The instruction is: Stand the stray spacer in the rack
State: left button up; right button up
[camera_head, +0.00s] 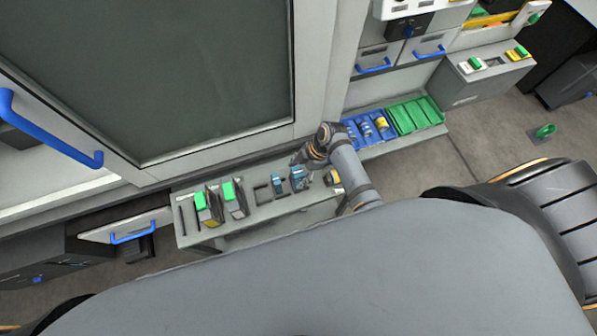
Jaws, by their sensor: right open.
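A grey bench (215,238) below the large window has slots and several small upright parts. Two green-topped parts, one on the left (203,208) and one to its right (233,198), stand there. Two blue parts, one smaller (278,183) and one larger (297,180), stand further right. A small yellow-and-dark part (332,178) sits near the bench's right end. I cannot tell which thing is the stray spacer. My right gripper (298,164) is open, close above the larger blue part; whether they touch is unclear. My left gripper is not in view.
A blue tray (350,133) with several small parts and a green divided tray (415,116) sit on a ledge to the right. A grey button box (485,76) stands beyond. A blue door handle (50,140) juts out at left.

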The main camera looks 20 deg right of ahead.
jog(key=shift+r, duration=0.1)
jog(key=v, duration=1.1)
jog(key=shift+d+r, duration=0.2)
jog(key=shift+r, duration=0.15)
notch_tip(320, 180, up, 7)
jog(key=p, duration=0.3)
jog(key=shift+p, duration=0.4)
